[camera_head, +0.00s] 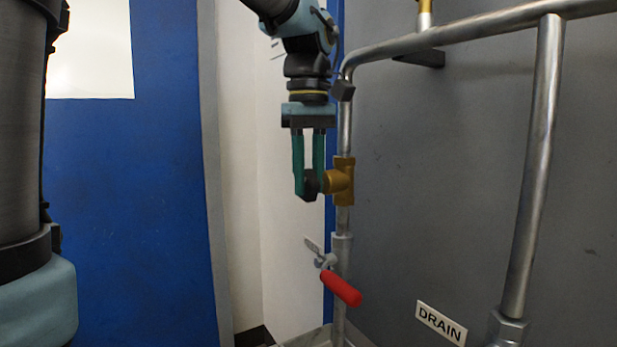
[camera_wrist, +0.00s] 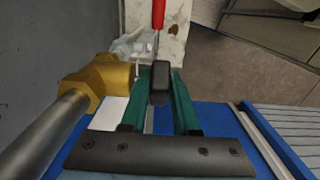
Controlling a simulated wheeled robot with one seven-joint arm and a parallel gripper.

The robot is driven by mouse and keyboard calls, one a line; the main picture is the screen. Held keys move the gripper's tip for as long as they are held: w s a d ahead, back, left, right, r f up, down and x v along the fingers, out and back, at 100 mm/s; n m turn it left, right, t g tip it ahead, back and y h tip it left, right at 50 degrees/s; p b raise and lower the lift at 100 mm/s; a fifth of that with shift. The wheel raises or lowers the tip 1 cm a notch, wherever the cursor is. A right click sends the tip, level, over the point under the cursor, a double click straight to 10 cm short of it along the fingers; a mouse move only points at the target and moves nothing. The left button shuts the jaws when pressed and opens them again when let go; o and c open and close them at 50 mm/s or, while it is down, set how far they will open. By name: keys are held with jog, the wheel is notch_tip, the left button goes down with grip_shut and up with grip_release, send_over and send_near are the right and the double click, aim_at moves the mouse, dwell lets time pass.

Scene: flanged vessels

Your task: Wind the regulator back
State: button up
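The regulator is a brass body (camera_head: 341,182) on the upright pipe, with a dark knob (camera_head: 310,183) on its left side. In the wrist view the brass body (camera_wrist: 100,78) is at left, and the dark knob (camera_wrist: 160,84) is between the finger ends. My gripper (camera_head: 308,186) points down with its two green fingers either side of the knob. In the wrist view my gripper (camera_wrist: 162,80) appears shut on the knob, with no clear gap seen. The contact faces are partly hidden.
A red-handled valve (camera_head: 341,289) is on the same pipe below the regulator. A grey pipe (camera_head: 535,150) runs down at right, near a DRAIN label (camera_head: 441,323). A grey panel (camera_head: 440,190) stands behind the pipes. Left of the gripper is open space before a blue wall panel (camera_head: 150,200).

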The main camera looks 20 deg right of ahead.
grip_shut()
jog(key=shift+w+r+p, duration=0.1)
jog(key=shift+r+p, duration=0.05)
jog(key=shift+p, duration=0.3)
jog(key=shift+r+g+p, duration=0.15)
jog(key=shift+g+p, duration=0.55)
jog(key=shift+p, duration=0.2)
jog(key=g+p, duration=0.1)
jog(key=p, duration=0.1)
jog(key=g+p, duration=0.1)
jog(key=p, duration=0.1)
jog(key=shift+w+a+r+h, duration=0.15)
jog(key=shift+w+h, duration=0.1)
jog(key=shift+h, duration=0.05)
jog(key=g+p, duration=0.3)
jog(key=p, duration=0.1)
jog(key=shift+w+h+p, duration=0.2)
jog(key=shift+h+p, duration=0.1)
jog(key=shift+p, duration=0.1)
jog(key=g+p, duration=0.2)
jog(key=p, duration=0.1)
jog(key=shift+w+f+g+h, duration=0.15)
jog(key=shift+f+g+h, duration=0.15)
jog(key=shift+f, duration=0.2)
